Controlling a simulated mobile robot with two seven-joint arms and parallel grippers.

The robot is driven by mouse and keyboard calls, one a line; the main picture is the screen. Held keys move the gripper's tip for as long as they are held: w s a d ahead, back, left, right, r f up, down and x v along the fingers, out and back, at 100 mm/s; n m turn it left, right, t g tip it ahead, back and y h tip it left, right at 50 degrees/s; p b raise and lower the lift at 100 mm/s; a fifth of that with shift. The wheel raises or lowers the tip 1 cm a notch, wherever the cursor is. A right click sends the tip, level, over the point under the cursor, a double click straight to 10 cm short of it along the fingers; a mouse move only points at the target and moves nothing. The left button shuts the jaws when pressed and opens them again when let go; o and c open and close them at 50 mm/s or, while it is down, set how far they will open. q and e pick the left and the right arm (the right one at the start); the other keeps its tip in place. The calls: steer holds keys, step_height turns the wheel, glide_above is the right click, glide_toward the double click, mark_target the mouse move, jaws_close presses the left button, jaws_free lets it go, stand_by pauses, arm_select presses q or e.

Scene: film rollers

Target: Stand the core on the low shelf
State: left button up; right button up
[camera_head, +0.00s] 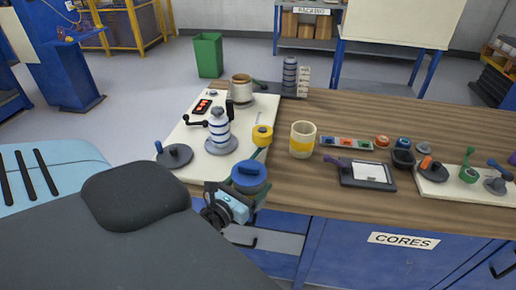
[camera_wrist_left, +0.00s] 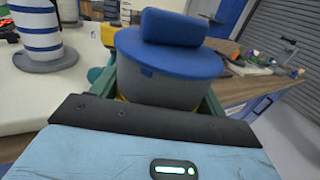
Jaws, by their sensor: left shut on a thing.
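My left gripper (camera_head: 249,190) is shut on a blue-topped grey cylinder (camera_head: 249,175) at the front edge of the table. In the left wrist view the cylinder (camera_wrist_left: 172,90) sits between green fingers, with a blue block on its blue top and some yellow low down. Its underside is hidden, and I cannot tell whether it is the core. A cabinet front labelled CORES (camera_head: 403,240) is below the tabletop. Left of it is a pale grey section (camera_head: 280,241); I cannot tell whether this is the low shelf. My right gripper is not in view.
A blue-and-white striped roll (camera_head: 219,131) stands on a white board (camera_head: 185,135) behind the gripper. A yellow spool (camera_head: 262,136) and a cream-and-yellow cylinder (camera_head: 302,140) stand nearby. A tablet-like tray (camera_head: 368,174) lies to the right. Bare wood (camera_head: 300,185) shows between.

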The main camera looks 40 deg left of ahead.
arm_select(q)
steer(key=s+d+r+h, duration=0.1)
steer(key=s+d+r, duration=0.1)
steer(key=d, duration=0.5)
steer(key=s+d+r+m+p, duration=0.1)
steer(key=s+d+r, duration=0.1)
steer(key=d+r, duration=0.3)
steer(key=d, duration=0.2)
steer(key=shift+s+d+r+h, duration=0.15)
steer(key=shift+d+h, duration=0.25)
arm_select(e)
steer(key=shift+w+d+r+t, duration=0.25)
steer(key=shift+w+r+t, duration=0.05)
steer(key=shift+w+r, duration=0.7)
arm_select(q)
steer(key=shift+a, duration=0.1)
